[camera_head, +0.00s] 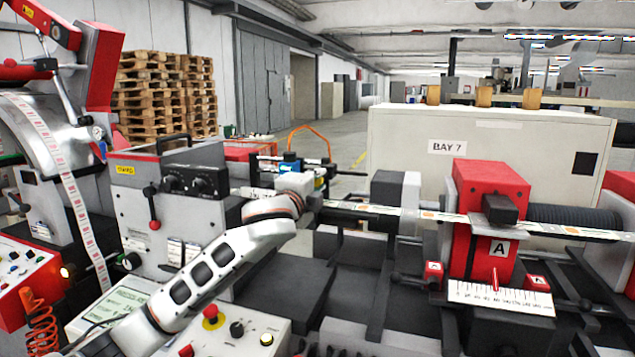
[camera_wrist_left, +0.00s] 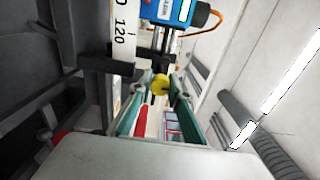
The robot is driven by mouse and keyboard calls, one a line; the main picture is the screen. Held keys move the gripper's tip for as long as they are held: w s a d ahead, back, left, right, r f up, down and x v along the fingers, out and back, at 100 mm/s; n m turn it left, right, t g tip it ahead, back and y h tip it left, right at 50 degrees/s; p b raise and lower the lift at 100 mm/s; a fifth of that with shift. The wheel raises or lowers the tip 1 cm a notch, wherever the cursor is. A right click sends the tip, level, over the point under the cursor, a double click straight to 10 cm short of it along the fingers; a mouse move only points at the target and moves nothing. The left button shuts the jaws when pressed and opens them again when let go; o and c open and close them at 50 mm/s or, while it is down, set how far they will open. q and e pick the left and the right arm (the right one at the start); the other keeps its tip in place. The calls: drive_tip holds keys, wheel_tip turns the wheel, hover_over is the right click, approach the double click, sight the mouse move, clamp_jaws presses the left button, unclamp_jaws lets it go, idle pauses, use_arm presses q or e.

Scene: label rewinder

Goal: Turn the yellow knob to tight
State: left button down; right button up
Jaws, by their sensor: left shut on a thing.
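The yellow knob (camera_wrist_left: 160,83) sits between the fingertips of my left gripper (camera_wrist_left: 160,92) in the left wrist view. It is small and round, with a dark part at its lower left. The gripper is shut on it, with one greenish finger on each side. In the head view my left arm reaches from the lower left to the machine, and the gripper (camera_head: 316,203) is at its far end. No tight mark on the knob can be made out.
A blue unit (camera_wrist_left: 172,12) with an orange cable lies close beyond the knob, beside a white scale (camera_wrist_left: 123,35) reading 120. In the head view a red block marked A (camera_head: 489,247) and a label web (camera_head: 430,214) stand to the right. A grey box (camera_head: 170,208) is at left.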

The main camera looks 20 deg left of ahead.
use_arm(q)
drive_tip(key=c, duration=1.9)
unclamp_jaws()
